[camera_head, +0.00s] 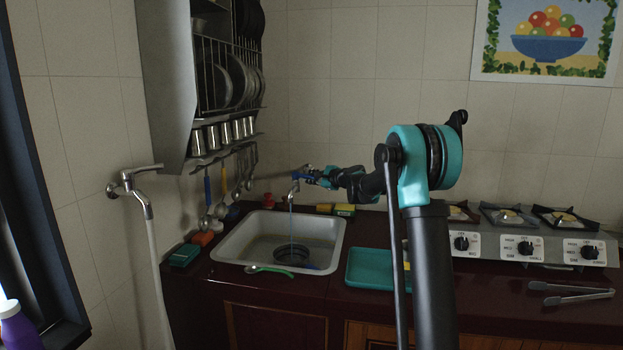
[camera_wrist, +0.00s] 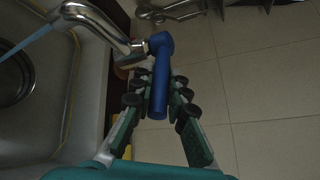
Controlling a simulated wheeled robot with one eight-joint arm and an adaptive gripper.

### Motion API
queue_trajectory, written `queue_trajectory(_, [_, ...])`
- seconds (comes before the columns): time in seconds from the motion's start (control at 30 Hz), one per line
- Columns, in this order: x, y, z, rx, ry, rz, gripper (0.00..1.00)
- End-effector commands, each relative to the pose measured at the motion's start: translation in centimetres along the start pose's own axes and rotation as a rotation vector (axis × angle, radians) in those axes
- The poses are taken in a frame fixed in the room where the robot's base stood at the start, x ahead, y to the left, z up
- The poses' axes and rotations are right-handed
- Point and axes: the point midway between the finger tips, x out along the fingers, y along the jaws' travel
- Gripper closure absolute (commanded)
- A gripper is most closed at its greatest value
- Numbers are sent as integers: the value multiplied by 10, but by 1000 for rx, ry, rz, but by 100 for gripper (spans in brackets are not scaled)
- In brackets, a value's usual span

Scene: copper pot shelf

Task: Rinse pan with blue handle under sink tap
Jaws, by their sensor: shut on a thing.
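The sink (camera_head: 226,248) is a pale metal basin in the dark counter. A dark round pan (camera_head: 290,254) lies inside it, with a bit of blue (camera_head: 312,266) at its right that looks like its handle. The pan's edge also shows at the left of the wrist view (camera_wrist: 14,82). The chrome tap (camera_wrist: 98,24) has a blue lever (camera_wrist: 158,88). My gripper (camera_head: 313,177) is at the tap, its fingers shut on the blue lever (camera_wrist: 160,50). A thin blue water stream (camera_head: 291,220) runs from the spout down to the pan.
A teal tray (camera_head: 370,268) is right of the sink, with stove burners (camera_head: 508,216) and tongs (camera_head: 572,293) further right. Ladles (camera_head: 223,195) hang under the rack at the back left.

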Motion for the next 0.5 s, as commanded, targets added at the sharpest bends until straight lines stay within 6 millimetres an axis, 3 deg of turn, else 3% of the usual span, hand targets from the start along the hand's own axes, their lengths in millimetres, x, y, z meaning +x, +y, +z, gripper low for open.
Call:
queue_trajectory(0.37, [-1,1,0,3,13,-9,100])
queue_trajectory(0.4, [-1,1,0,3,13,-8,81])
queue_trajectory(0.5, [-1,1,0,3,12,-8,68])
